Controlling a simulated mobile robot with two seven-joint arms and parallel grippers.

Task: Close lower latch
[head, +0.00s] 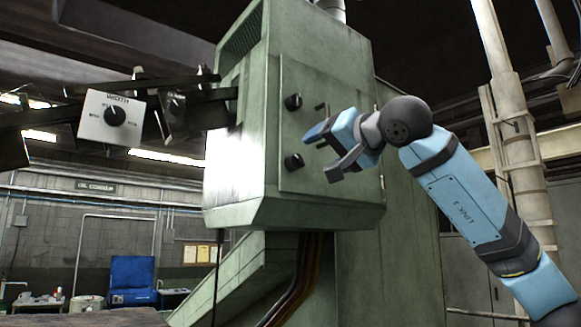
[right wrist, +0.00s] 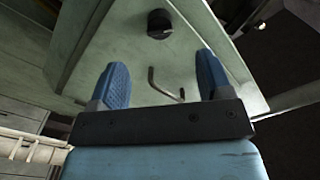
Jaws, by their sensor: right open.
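The green machine cabinet has a door (head: 325,85) with two dark round latches on its left edge. The upper latch (head: 292,102) is above the lower latch (head: 293,161). A bent metal handle (head: 322,110) sticks out from the door. My right gripper (head: 325,150) is open in front of the door, to the right of the lower latch and apart from it. In the right wrist view, the bent handle (right wrist: 165,88) shows between my blue fingers (right wrist: 162,78), and one dark latch (right wrist: 159,23) lies beyond; I cannot tell which. My left gripper is not in view.
A control box (head: 112,117) with a dark knob hangs on dark arms left of the cabinet. A pale vertical column (head: 505,110) stands behind my right arm. A blue cabinet (head: 132,280) stands far back at the lower left.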

